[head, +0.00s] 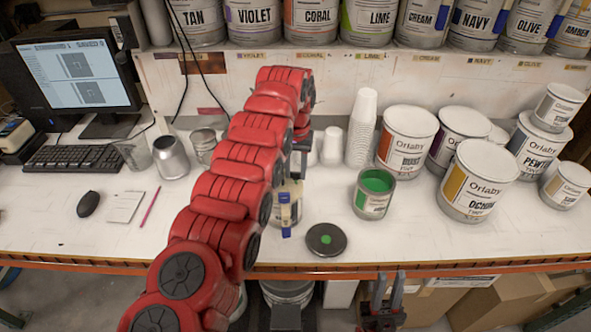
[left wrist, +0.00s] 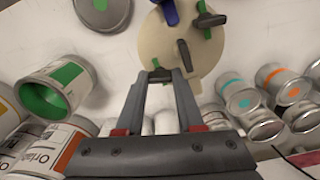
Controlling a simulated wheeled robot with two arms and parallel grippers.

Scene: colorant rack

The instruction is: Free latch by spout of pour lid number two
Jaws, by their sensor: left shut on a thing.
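A round cream pour lid (left wrist: 188,45) with several dark latches and a blue part (left wrist: 168,10) at its edge fills the upper middle of the left wrist view. My left gripper (left wrist: 160,78) is shut on a dark latch (left wrist: 160,73) at the lid's near edge. Another dark latch (left wrist: 185,54) and one by a green mark (left wrist: 208,20) stand free. I cannot read any number on the lid. My right gripper (head: 389,284) is open and empty below the table's front edge.
An open can of green paint (head: 374,194) and a dark round lid (head: 326,240) stand close to the right. Large white cans (head: 480,182) crowd the right, with stacked cups (head: 361,128) behind. The keyboard (head: 74,158) and mouse (head: 88,204) lie left.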

